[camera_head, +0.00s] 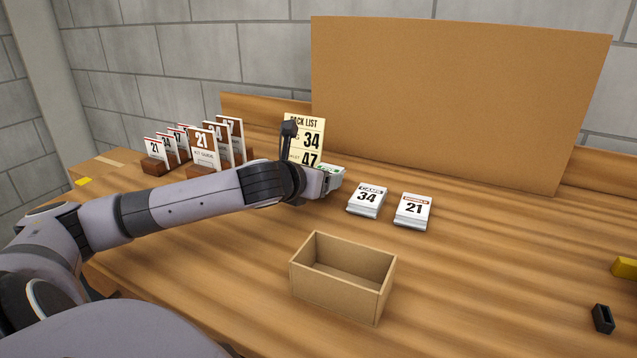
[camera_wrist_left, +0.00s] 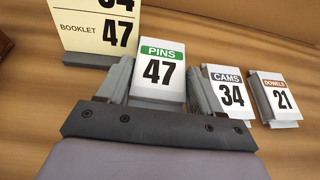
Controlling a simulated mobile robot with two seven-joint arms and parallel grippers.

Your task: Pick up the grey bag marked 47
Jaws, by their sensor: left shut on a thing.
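The grey bag marked 47 (camera_wrist_left: 159,72), with a green PINS band, stands between the two fingers of my left gripper (camera_wrist_left: 160,84) in the left wrist view. The gripper is shut on it, with a finger at each side. In the head view my left gripper (camera_head: 325,182) is at the pack list's foot, and only a small part of the bag (camera_head: 333,170) shows past it. I cannot tell whether the bag is clear of the table. My right gripper is not in view.
Bags marked CAMS 34 (camera_head: 367,200) and DOWELS 21 (camera_head: 412,210) lie to the right. An open, empty box (camera_head: 374,305) stands in front. The pack list (camera_head: 309,135) is behind the gripper. Numbered cards in wooden stands (camera_head: 154,167) are at left. A brown board (camera_head: 455,100) stands behind.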

